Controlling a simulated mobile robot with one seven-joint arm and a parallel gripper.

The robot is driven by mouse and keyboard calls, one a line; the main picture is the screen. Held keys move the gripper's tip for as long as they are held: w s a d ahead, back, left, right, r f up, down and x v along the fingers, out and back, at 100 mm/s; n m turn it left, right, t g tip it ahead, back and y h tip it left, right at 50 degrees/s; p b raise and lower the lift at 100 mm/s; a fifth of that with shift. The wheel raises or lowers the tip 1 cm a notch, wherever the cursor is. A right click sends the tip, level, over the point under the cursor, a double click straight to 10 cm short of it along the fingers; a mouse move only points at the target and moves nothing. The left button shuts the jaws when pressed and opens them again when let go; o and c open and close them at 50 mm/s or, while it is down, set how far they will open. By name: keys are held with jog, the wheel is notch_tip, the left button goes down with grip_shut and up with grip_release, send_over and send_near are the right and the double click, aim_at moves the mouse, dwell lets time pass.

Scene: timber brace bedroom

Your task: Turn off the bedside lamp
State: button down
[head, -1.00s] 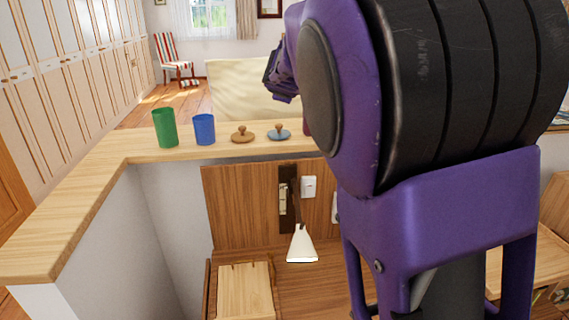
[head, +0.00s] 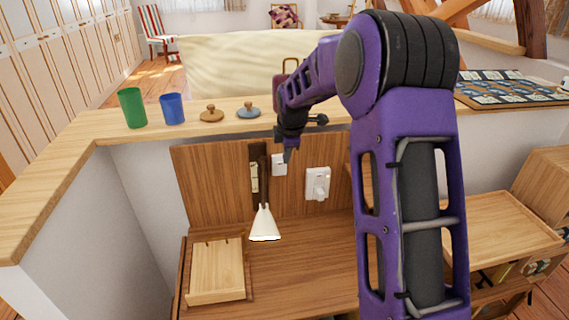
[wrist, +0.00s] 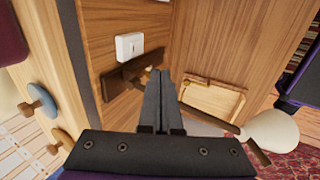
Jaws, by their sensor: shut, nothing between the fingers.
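The bedside lamp has a white cone shade (head: 264,225) on a dark wooden arm, fixed to a wall bracket (head: 254,170) on the wood panel. In the wrist view its shade (wrist: 270,138) is at the right and its dark bracket (wrist: 122,80) lies left of the fingers. A white switch plate (head: 279,166) is just right of the bracket; it also shows in the wrist view (wrist: 130,46). My gripper (head: 288,154) is shut and empty, pointing down in front of the panel near this plate. I cannot tell whether it touches anything. The fingertips (wrist: 172,73) show beside the bracket.
A second white wall plate (head: 317,184) is further right. Above, the ledge (head: 60,190) holds a green cup (head: 132,108), a blue cup (head: 172,109) and two knobbed discs (head: 211,114), (head: 248,111). A pale wooden box (head: 217,271) stands below left of the lamp.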

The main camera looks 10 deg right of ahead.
aim_at(280, 167)
dwell(0.3)
jog(key=w+f, duration=0.8)
jog(key=shift+f, duration=0.3)
jog(key=shift+w, duration=0.1)
